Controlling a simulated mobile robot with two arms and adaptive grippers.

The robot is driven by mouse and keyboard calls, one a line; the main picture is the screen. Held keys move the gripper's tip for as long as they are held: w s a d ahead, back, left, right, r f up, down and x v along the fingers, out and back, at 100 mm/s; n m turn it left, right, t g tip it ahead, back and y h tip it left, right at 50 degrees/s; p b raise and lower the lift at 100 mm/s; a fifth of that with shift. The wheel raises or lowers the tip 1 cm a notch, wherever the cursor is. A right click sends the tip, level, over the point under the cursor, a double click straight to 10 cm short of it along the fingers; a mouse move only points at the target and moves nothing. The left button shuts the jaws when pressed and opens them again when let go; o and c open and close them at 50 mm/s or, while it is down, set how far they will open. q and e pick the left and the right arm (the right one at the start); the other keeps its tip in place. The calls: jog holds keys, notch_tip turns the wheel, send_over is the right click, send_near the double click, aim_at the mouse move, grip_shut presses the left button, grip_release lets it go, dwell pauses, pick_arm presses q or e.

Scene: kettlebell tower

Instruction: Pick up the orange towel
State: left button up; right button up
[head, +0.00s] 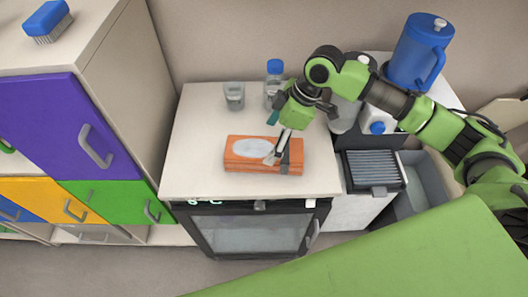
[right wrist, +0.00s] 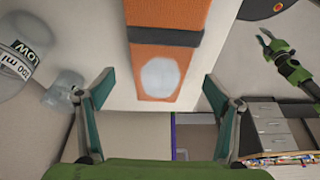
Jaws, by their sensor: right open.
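The orange towel (head: 240,154) is a folded flat bundle with a white oval patch and a dark band, lying on the white top of the cabinet (head: 195,140). In the right wrist view the towel (right wrist: 168,35) reaches in from the top edge, its white oval end toward me. My right gripper (head: 277,160) comes down over the towel's right half; its fingers hide part of the band. In the wrist view the right gripper (right wrist: 158,90) has its fingers wide apart, one each side of the towel, with nothing held. My left gripper (right wrist: 267,40) shows small at upper right.
A clear cup (head: 234,96) and a blue-capped bottle (head: 274,80) stand behind the towel. A blue pitcher (head: 415,55) and a blue-capped container (head: 378,122) are on the right. A tall cabinet with coloured doors (head: 65,125) stands left. The cabinet top's front left is clear.

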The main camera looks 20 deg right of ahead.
aim_at(265, 149)
jog(key=shift+a+f+p, duration=0.25)
jog(key=shift+f+p, duration=0.1)
jog(key=shift+f, duration=0.3)
jog(key=p+x, duration=0.1)
jog(key=x, duration=0.2)
jog(key=shift+f, duration=0.25)
jog(key=shift+a+f, duration=0.1)
jog(key=shift+f, duration=0.1)
pick_arm(q)
jog(key=shift+w+r, duration=0.95)
jog(key=shift+w, duration=0.15)
pick_arm(e)
jog(key=c, duration=1.3)
